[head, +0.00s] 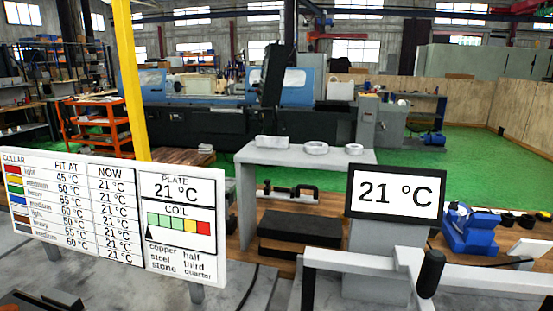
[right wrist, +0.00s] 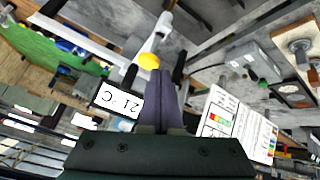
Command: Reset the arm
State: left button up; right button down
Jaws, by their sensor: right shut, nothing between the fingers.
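My right gripper (right wrist: 154,80) shows in the right wrist view, with its dark fingers together and nothing between them. A yellow rounded thing (right wrist: 148,61) shows just beyond the fingertips; I cannot tell how far off it is. My right gripper cannot be made out in the head view. My left gripper is in neither view.
A white board (head: 120,258) with a collar table stands at the left. A display (head: 395,192) reading 21 °C stands at the right, behind white bars (head: 480,282) with a black grip (head: 430,273). A grey table (head: 268,155) bears pale parts. A blue device (head: 470,232) stands right.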

jog(key=s+a+m+g+y+p, duration=0.1)
jog(key=s+g+p, duration=0.25)
jog(key=s, duration=0.55)
notch_tip(320, 180, up, 14)
jog(key=p, duration=1.4)
jog(key=shift+r+g, duration=0.2)
jog(key=shift+g, duration=0.15)
jog(key=shift+w, duration=0.1)
